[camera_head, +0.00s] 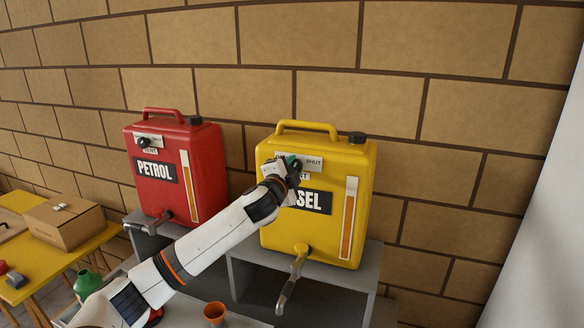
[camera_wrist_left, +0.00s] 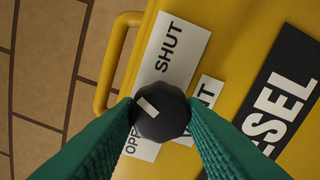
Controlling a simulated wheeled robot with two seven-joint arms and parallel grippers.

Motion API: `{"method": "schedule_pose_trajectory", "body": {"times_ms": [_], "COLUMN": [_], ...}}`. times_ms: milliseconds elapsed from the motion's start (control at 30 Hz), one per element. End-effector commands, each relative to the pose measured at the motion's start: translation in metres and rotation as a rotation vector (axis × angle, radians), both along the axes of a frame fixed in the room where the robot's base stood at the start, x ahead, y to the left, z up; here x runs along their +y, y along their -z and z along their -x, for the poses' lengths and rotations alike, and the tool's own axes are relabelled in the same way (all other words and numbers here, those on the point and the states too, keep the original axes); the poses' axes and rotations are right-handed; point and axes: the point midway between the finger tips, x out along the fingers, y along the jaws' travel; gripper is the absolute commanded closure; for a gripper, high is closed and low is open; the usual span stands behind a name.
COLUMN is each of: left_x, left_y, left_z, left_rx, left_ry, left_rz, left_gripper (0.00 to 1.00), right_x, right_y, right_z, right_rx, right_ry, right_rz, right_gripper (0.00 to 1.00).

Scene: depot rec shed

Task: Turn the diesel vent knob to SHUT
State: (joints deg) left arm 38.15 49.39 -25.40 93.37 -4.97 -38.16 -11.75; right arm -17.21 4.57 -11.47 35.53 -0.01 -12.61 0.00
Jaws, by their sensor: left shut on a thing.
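The yellow diesel can (camera_head: 275,225) stands on a grey stand. Its black vent knob (camera_wrist_left: 160,113) shows in the left wrist view, with a white mark on its upper-left part. The mark points between the words OPEN and SHUT on the white label (camera_wrist_left: 175,50), at neither word. My right gripper is not in view.
A red petrol can (camera_head: 205,165) with its own knob stands to the left. The diesel can's tap (camera_head: 300,260) sticks out below my arm.

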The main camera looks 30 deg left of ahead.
Motion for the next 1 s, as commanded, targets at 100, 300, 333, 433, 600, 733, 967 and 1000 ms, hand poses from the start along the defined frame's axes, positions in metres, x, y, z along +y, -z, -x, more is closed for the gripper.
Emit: {"method": "schedule_pose_trajectory", "body": {"times_ms": [100,300,333,433,600,733,967,1000], "left_x": [0.0004,0.0002,0.0003,0.0001,0.0002,0.0002,0.0001,0.0002], "left_y": [0.0001,0.0003,0.0001,0.0000,0.0002,0.0002,0.0004,0.0004], "left_z": [0.0000,0.0000,0.0000,-0.0001,0.0001,0.0001,0.0000,0.0000], "left_rx": [0.024,0.056,0.060,0.071,0.083,0.088,0.090,0.090], "left_ry": [-0.001,-0.001,-0.001,0.000,0.000,-0.001,0.000,-0.001], "left_rz": [-0.097,-0.228,-0.246,-0.291,-0.341,-0.360,-0.369,-0.369], "left_gripper": [0.87,0.87,0.87,0.87,0.87,0.87,0.87,0.87], "right_x": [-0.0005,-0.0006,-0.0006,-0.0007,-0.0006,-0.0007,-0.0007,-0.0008], "right_y": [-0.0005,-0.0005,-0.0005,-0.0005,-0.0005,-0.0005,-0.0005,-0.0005], "right_z": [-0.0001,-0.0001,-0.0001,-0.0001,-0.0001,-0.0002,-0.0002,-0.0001], "right_rx": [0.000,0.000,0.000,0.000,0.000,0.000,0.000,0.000], "right_ry": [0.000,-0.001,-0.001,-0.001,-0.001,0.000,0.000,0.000], "right_rz": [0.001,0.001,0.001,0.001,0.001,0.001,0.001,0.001], "right_gripper": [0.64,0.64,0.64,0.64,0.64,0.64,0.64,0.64]}}
